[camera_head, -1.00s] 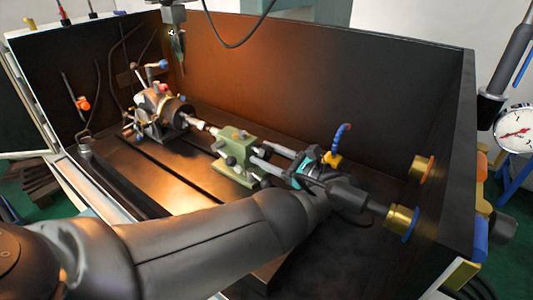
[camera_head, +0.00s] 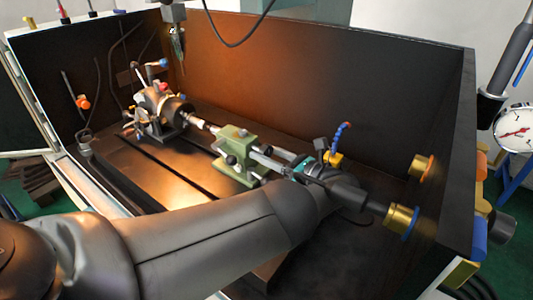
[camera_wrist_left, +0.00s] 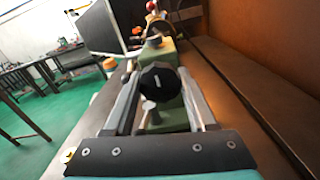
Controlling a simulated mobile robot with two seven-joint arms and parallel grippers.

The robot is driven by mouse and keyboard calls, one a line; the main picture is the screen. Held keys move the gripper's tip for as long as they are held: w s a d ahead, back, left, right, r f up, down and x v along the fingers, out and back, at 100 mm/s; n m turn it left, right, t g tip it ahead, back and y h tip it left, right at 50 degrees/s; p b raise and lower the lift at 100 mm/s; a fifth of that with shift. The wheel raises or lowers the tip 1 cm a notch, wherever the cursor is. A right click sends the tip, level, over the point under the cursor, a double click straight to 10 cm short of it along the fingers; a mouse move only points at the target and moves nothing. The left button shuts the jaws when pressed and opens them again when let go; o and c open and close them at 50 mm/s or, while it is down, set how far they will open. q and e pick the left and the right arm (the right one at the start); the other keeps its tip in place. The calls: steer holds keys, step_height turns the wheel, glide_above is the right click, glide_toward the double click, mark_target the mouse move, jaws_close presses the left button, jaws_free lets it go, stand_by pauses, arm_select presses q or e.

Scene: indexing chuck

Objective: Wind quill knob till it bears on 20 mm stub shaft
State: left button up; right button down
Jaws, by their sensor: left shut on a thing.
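The quill knob (camera_wrist_left: 160,80) is black and round with a pale mark on its face. In the left wrist view it sits between the two fingers of my left gripper (camera_wrist_left: 158,100), which is shut on it. In the head view my left gripper (camera_head: 266,158) reaches the right end of the green tailstock (camera_head: 236,155); the knob is mostly hidden there. The pale stub shaft (camera_head: 198,123) lies between the chuck (camera_head: 177,107) and the tailstock. I cannot tell whether the quill touches it. My right gripper is not in view.
Dark walls (camera_head: 330,90) enclose the machine bed at the back and right. Brass fittings (camera_head: 402,218) are on the right. A tool spindle (camera_head: 175,22) hangs above the back left.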

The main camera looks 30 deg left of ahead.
mark_target(269, 155)
arm_select(q)
steer(key=o, duration=1.4)
steer(key=d, duration=0.2)
steer(key=d+b, duration=0.1)
steer(key=d, duration=0.2)
steer(key=d+b, duration=0.1)
steer(key=d, duration=0.1)
steer(key=shift+s+d, duration=0.3)
